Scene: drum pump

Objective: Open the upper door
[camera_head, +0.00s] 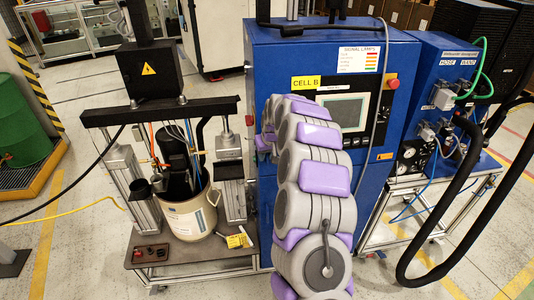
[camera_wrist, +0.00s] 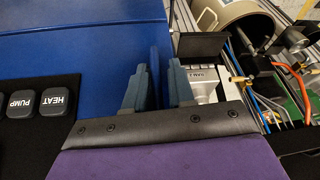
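The blue cabinet's upper front, which I take for the upper door (camera_head: 275,68), carries a screen, buttons and a yellow CELL B label in the head view. In the wrist view its blue surface (camera_wrist: 105,58) lies left of and beyond my gripper. My gripper (camera_wrist: 160,82) has its two dark fingers apart, near the cabinet's side edge. A narrow blue strip (camera_wrist: 156,70) shows between them, perhaps the door edge or a handle. I cannot tell whether the fingers touch it. In the head view my arm hides my gripper and part of the cabinet front.
HEAT and PUMP buttons (camera_wrist: 38,103) sit left of my gripper. The drum pump frame (camera_head: 160,108) with a bucket (camera_head: 190,217) stands left of the cabinet. A blue control unit (camera_head: 445,85) and black hoses (camera_head: 500,215) stand right. Floor shows at the far left.

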